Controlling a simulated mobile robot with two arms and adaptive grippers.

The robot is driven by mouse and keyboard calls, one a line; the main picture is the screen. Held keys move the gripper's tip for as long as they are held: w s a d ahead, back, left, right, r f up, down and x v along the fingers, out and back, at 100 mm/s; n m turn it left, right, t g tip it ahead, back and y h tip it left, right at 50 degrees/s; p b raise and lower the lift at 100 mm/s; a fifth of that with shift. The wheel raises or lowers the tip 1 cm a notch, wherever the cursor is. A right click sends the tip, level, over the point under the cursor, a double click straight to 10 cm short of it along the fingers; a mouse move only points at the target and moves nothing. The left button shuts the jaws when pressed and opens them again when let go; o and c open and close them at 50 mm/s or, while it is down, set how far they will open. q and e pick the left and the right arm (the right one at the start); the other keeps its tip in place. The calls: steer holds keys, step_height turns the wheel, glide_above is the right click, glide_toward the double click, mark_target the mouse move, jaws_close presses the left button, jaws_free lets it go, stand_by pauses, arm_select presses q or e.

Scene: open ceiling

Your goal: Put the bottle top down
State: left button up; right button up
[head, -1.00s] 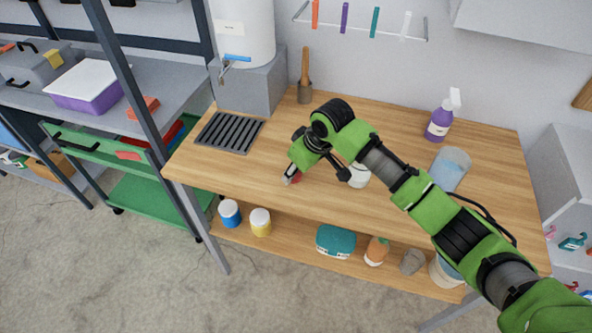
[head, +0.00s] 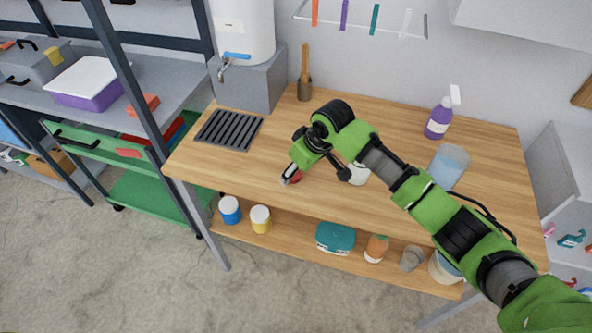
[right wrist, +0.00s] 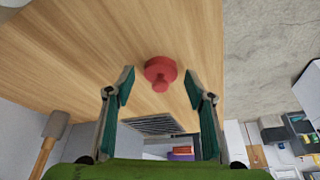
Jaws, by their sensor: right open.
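The bottle top (right wrist: 160,68) is red, with a wide round part and a smaller knob. In the right wrist view it rests on the wooden table, wide part against the wood and knob pointing toward my gripper. My right gripper (right wrist: 160,88) is open, one finger on each side and apart from the top. In the head view the red top (head: 295,177) shows only in part beside my right gripper (head: 290,177). A white rounded object (head: 358,174), perhaps the bottle, stands partly hidden behind my right arm. My left gripper is out of view.
On the table are a dark drain grate (head: 229,130), a wooden-handled tool (head: 305,80), a purple spray bottle (head: 440,118) and a clear container (head: 449,166). Jars and a teal box (head: 335,238) sit on the lower shelf. The table's front left is clear.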

steer(key=b+v, duration=0.1)
steer(key=v, duration=1)
steer(key=shift+r, duration=0.25)
